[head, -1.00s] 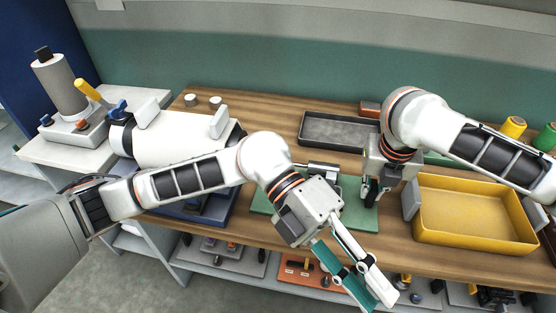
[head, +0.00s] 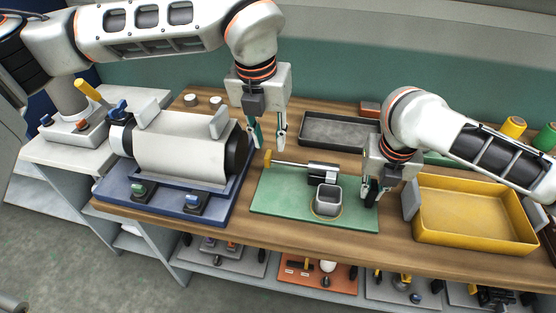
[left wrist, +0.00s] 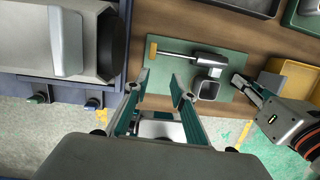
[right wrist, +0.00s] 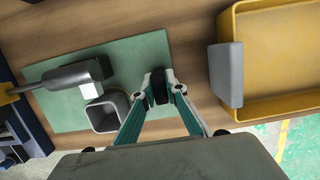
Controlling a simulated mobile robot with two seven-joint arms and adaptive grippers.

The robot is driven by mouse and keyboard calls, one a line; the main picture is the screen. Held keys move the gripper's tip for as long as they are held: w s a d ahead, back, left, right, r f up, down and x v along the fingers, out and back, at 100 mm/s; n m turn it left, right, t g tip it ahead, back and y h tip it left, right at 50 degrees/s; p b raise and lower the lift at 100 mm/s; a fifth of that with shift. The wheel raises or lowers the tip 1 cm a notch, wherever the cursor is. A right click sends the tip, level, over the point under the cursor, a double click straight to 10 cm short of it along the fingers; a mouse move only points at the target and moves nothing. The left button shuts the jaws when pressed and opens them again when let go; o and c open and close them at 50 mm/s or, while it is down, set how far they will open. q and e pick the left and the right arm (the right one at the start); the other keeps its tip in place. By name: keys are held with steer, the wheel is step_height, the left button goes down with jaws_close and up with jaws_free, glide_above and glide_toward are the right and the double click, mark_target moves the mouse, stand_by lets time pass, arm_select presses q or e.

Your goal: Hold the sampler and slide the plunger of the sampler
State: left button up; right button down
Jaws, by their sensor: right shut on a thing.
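The sampler (head: 322,171), a grey barrel, lies above the green mat (head: 285,208). Its thin plunger rod (head: 290,164) runs left to a yellow knob (head: 267,158). A square grey cup (head: 327,205) stands beside the barrel. My left gripper (head: 268,142) is open and empty, above the table behind the knob; the left wrist view shows its fingers (left wrist: 159,77) apart. My right gripper (head: 370,190) is at the mat's right edge, shut on a small dark block (right wrist: 158,88). I cannot tell whether this block joins the sampler.
A large white cylindrical machine (head: 180,150) on a blue base stands left of the mat. A yellow bin (head: 475,240) with a grey side block is right of my right gripper. An empty dark tray (head: 340,133) lies behind the mat.

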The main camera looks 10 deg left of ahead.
mark_target(268, 154)
arm_select(q)
steer(key=shift+n+y, duration=0.3)
steer(key=shift+w+a+f, duration=0.25)
steer(key=shift+w+f, duration=0.35)
steer(key=shift+f, duration=0.6)
steer(key=shift+w+a+f, duration=0.25)
steer(key=shift+w+f, duration=0.3)
steer(key=shift+f, duration=0.7)
steer(key=shift+w+a+f, duration=0.25)
steer(key=shift+w+f, duration=0.35)
steer(key=shift+f, duration=0.6)
jaws_close()
